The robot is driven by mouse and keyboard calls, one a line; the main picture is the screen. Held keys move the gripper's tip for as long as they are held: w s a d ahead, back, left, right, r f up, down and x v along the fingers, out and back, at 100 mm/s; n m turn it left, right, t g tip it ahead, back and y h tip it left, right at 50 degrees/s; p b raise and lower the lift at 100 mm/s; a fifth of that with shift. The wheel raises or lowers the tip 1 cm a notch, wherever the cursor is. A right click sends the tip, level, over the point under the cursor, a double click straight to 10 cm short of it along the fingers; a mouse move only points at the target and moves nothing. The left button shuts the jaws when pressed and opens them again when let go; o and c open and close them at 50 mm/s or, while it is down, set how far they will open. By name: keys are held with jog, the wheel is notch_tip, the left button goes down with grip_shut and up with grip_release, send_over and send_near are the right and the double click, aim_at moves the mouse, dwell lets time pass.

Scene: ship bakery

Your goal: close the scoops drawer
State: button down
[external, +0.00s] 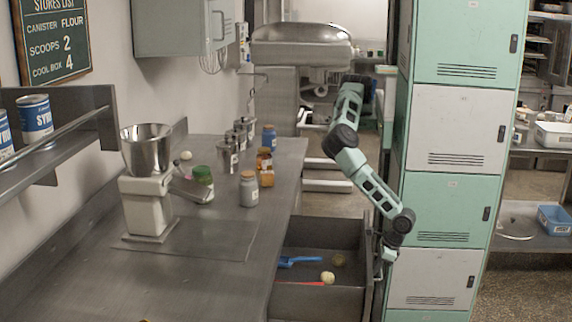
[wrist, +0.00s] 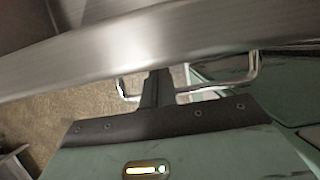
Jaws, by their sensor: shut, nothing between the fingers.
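The scoops drawer (external: 325,302) stands pulled out from under the counter's right side. It holds a blue scoop (external: 298,261), a red item (external: 303,283) and a pale round item (external: 327,277). My gripper (external: 388,255) is at the drawer's outer front, on the right, below rim height. In the wrist view, my shut gripper (wrist: 157,85) points at the drawer's steel front (wrist: 190,45), between the two ends of its bar handle (wrist: 254,68). The fingertips look close to the front; whether they touch it, I cannot tell.
Green and white lockers (external: 455,130) stand close on the right, leaving a narrow gap beside the drawer. The steel counter (external: 225,240) carries a mixer (external: 147,200), jars and canisters. The wall sign (external: 55,40) lists scoops as 2.

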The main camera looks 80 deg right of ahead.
jog(key=shift+f, duration=0.15)
jog(key=w, duration=2.4)
jog(key=shift+w, duration=0.1)
